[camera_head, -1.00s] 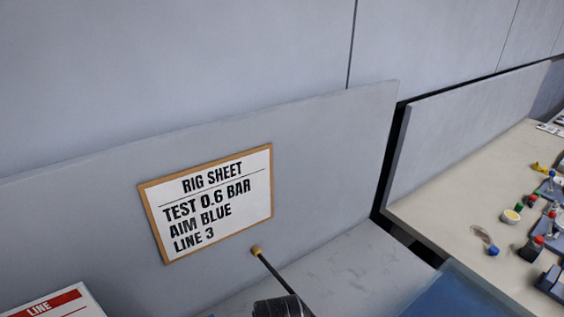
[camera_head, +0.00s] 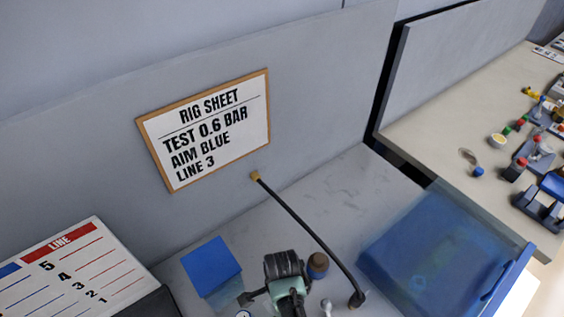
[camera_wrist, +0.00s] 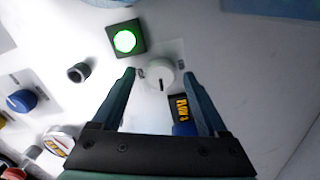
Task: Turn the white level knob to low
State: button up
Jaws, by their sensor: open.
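The white level knob (camera_wrist: 160,75) shows in the wrist view, a round knob with a dark pointer line facing down in the picture. Small labels flank it, too small to read. My gripper (camera_wrist: 160,77) is open, with one finger left and one right of the knob in the picture. I cannot tell how far the fingertips are above the panel, and no contact shows. The knob cannot be made out in the head view.
A lit green button (camera_wrist: 125,40) and a dark round fitting (camera_wrist: 78,72) are near the knob. A black label with yellow letters (camera_wrist: 180,107) sits below it. A blue knob (camera_wrist: 22,100) is left. A translucent blue bin (camera_head: 430,250) stands on the bench.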

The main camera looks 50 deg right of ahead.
jog(key=shift+f, duration=0.2)
grip_shut()
dwell(0.3)
